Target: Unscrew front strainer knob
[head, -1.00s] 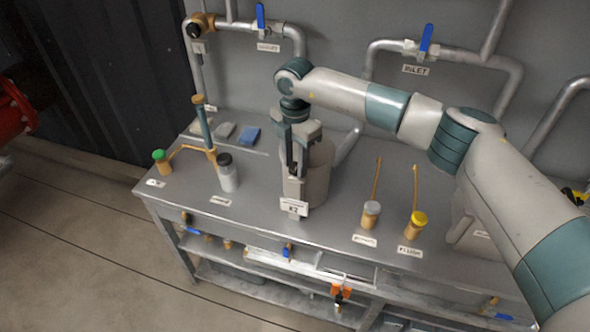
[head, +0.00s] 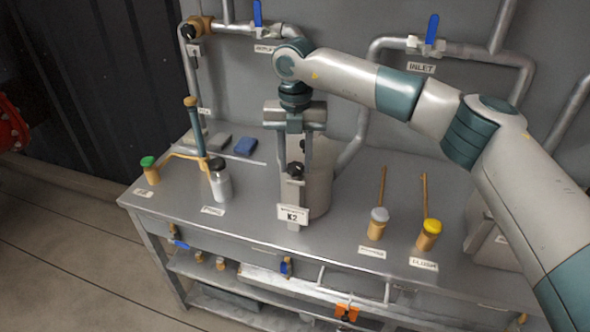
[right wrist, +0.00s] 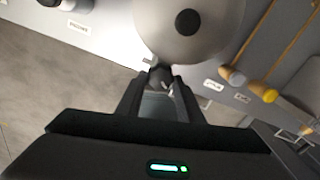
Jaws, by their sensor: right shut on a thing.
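The grey strainer body (head: 319,190), labelled K2 on its front plate, stands upright on the bench. It also shows in the right wrist view as a round grey top with a dark knob (right wrist: 187,22). The front strainer knob (head: 295,171) is small and dark, on the near side of the body. My right gripper (head: 296,166) reaches down over it with one finger on each side. In the right wrist view, the gripper (right wrist: 160,84) is shut on the knob, which is partly hidden between the fingertips. My left gripper is not in view.
Left of the strainer stand a grey bottle (head: 221,185) with a black cap and a green-topped piece (head: 149,170). To the right are grey-topped (head: 378,224) and yellow-topped (head: 428,236) brushes or mallets. Pipes with blue-handled valves (head: 432,29) run along the wall behind.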

